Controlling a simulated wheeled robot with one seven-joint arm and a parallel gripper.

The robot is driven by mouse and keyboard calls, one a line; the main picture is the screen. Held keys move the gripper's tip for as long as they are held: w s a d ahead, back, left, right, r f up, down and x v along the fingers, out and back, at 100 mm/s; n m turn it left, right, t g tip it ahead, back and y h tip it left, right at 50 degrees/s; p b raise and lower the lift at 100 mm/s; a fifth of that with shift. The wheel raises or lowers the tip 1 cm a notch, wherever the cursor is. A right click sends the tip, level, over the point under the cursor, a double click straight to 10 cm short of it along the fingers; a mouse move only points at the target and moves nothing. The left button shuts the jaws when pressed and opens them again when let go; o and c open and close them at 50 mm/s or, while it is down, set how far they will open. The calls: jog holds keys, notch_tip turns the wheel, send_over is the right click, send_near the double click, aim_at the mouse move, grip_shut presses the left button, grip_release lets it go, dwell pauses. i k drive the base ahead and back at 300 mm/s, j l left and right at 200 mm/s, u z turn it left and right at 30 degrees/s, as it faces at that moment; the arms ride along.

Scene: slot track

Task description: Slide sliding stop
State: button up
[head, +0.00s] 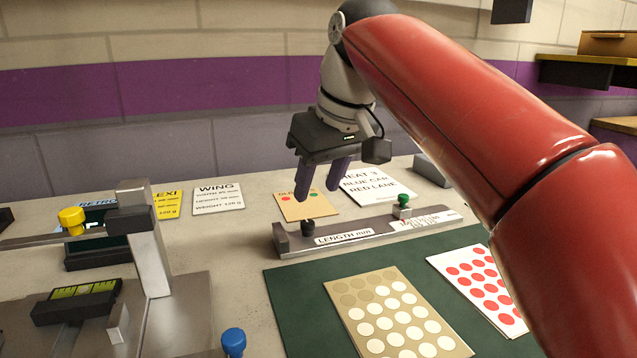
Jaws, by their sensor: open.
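A grey slot track (370,230) labelled "LENGTH mm" lies on the table at the centre. A black knob (308,228) stands near its left end. A green-topped knob (403,201) on a small pale block stands toward its right end. Which of these is the sliding stop, I cannot tell for sure. My gripper (318,192) is open and empty, with its two dark fingers pointing down. In the picture its fingertips are above the black knob, apart from it, and left of the green knob.
A green mat (300,290) with sticker sheets (385,310) lies in front of the track. A metal fixture (150,255) with a yellow knob (72,218) stands left, with a blue knob (233,341) nearby. Cards (218,198) lie behind. A brick wall closes the back.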

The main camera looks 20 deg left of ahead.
aim_at(401, 210)
jog(key=k, duration=1)
